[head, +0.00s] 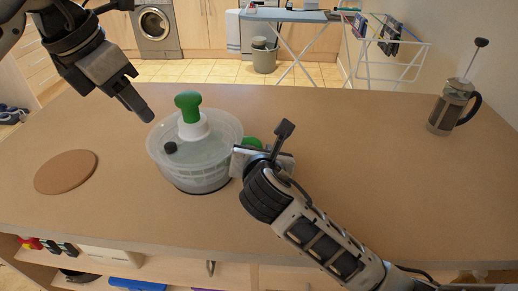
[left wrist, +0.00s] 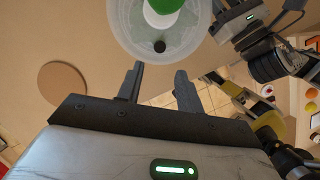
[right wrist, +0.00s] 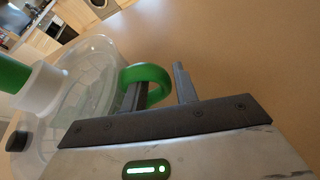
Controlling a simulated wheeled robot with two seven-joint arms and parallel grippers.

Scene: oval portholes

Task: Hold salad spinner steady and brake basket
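The salad spinner (head: 196,165) stands upright on the counter, with a clear bowl and lid, a green-topped white knob (head: 188,105) and a small black button (head: 170,147) on the lid. The button also shows in the left wrist view (left wrist: 159,46). A green ring handle (right wrist: 160,72) sticks out from the bowl's side. My right gripper (right wrist: 162,80) is open at this handle; one finger overlaps the ring, the other is outside it. I cannot tell whether they touch. My left gripper (left wrist: 157,78) is open and empty, above and left of the spinner.
A round brown board (head: 66,172) lies at the counter's left. A French press (head: 452,105) stands at the far right. The counter (head: 350,160) between spinner and press is mostly clear, apart from my right arm. Shelves with objects lie below the front edge.

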